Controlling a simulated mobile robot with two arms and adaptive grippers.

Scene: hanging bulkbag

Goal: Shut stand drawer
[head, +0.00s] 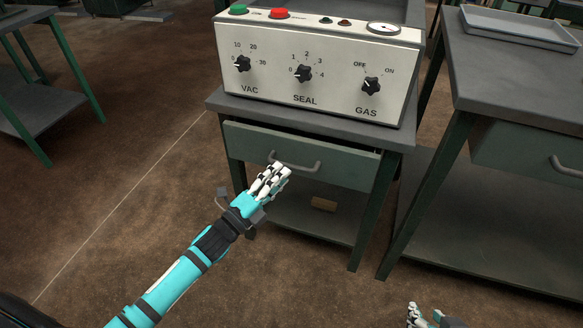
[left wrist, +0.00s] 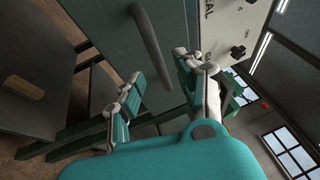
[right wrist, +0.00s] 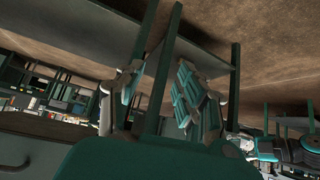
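The stand drawer (head: 340,172) is a grey-green front under the machine's tabletop. It stands out slightly, with a dark gap along its top edge. Its curved grey handle (head: 312,168) is on the front and also shows in the left wrist view (left wrist: 152,45). My left gripper (head: 277,172) is just in front of the drawer, by the left part of the handle. Its fingers are spread in the left wrist view, with the handle ahead between them; contact cannot be told. My right gripper (head: 424,318) is low at the bottom edge, open and empty in the right wrist view (right wrist: 155,95).
The stand (head: 374,220) carries a white control machine (head: 330,90). Its lower shelf holds a small brown block (head: 323,204). A second table (head: 500,65) with a grey tray (head: 520,28) and its own drawer stands close on the right. Floor at left is clear.

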